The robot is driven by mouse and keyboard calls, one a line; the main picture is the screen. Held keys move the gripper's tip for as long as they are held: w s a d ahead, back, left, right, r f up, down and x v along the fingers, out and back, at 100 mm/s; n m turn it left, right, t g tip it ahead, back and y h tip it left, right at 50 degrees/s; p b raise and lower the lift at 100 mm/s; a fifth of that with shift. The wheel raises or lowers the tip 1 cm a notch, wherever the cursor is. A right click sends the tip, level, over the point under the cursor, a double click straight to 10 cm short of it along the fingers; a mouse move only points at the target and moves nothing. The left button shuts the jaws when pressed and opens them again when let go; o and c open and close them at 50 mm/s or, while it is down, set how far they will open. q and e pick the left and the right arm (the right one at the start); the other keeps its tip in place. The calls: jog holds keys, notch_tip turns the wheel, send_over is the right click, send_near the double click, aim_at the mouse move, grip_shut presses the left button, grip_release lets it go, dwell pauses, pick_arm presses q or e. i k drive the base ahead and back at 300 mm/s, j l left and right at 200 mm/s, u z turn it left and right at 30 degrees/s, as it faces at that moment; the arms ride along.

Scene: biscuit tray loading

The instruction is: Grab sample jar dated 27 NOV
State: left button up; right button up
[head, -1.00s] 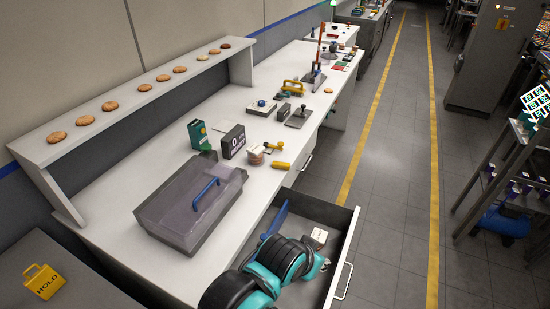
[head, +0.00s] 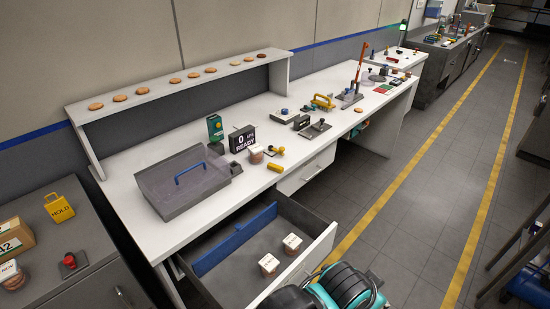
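Several small jars with white labelled lids are in the head view. One jar (head: 13,277) stands on the grey cabinet at the lower left; its lid seems to read "NOV", and its day is unclear or cut off. Two more jars, a nearer one (head: 268,266) and a farther one (head: 291,246), stand in the open drawer (head: 228,284). Another jar (head: 256,155) stands on the white bench near its front edge. The dates on these three are too small to read. Teal and black links of my arm show at the bottom; neither gripper's fingers are visible.
A clear-lidded grey bin (head: 182,184) sits on the white bench. The open drawer, with a blue divider (head: 235,240), juts into the aisle. On the grey cabinet are a yellow HOLD tag (head: 59,208), a cardboard box (head: 14,238) and a red button (head: 70,261).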

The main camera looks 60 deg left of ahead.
aim_at(256, 152)
jog(key=i+l+u, duration=0.15)
jog(key=i, duration=0.25)
jog(key=i+l+u, duration=0.1)
jog(key=i, duration=0.3)
jog(key=i+l+u, duration=0.15)
jog(key=i, duration=0.25)
jog(key=i+j+u, duration=0.2)
jog(key=i+u, duration=0.75)
jog(key=i+l+u, duration=0.15)
jog(key=i+u, duration=0.35)
jog(key=i+l+u, duration=0.45)
jog(key=i+j+u, duration=0.1)
jog(key=i+u, duration=0.2)
jog(key=u, duration=0.15)
jog(key=i+u, duration=0.3)
jog(key=u, duration=0.15)
jog(key=i+l+u, duration=0.1)
jog(key=i+u, duration=0.2)
jog(key=u, duration=0.15)
jog(key=i+l+u, duration=0.25)
jog(key=u, duration=0.15)
